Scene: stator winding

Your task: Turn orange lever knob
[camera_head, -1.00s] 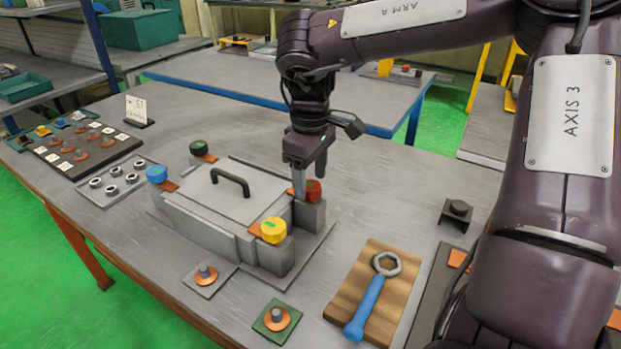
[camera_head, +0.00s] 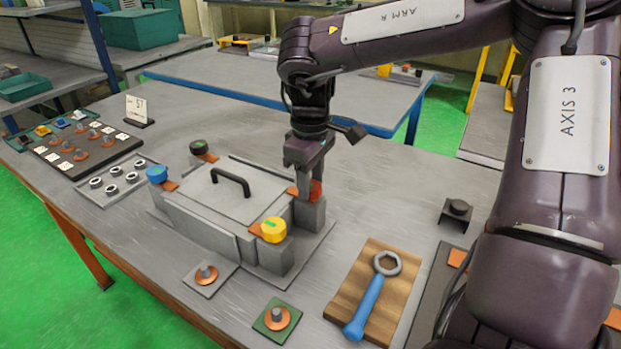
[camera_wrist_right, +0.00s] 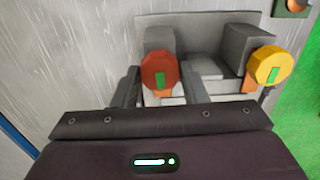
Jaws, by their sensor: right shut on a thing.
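A grey box fixture (camera_head: 205,215) with a black handle (camera_head: 230,181) stands on the bench. Round knobs with orange lever tabs sit at its corners: blue (camera_head: 157,174), black (camera_head: 198,147), yellow (camera_head: 273,230) and red-orange (camera_head: 315,190). My right gripper (camera_head: 309,188) points down at the red-orange knob, its fingers shut on it and partly hiding it. In the right wrist view the red-orange knob (camera_wrist_right: 160,70) has a green mark and lies between the fingers of my right gripper (camera_wrist_right: 160,88). The yellow knob (camera_wrist_right: 269,66) also shows there. My left gripper is not in view.
A blue-handled wrench (camera_head: 370,295) lies on a wooden board (camera_head: 345,285) at front right. Small plates with pegs (camera_head: 277,318) lie at the front edge. A dark parts tray (camera_head: 85,150) is at left.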

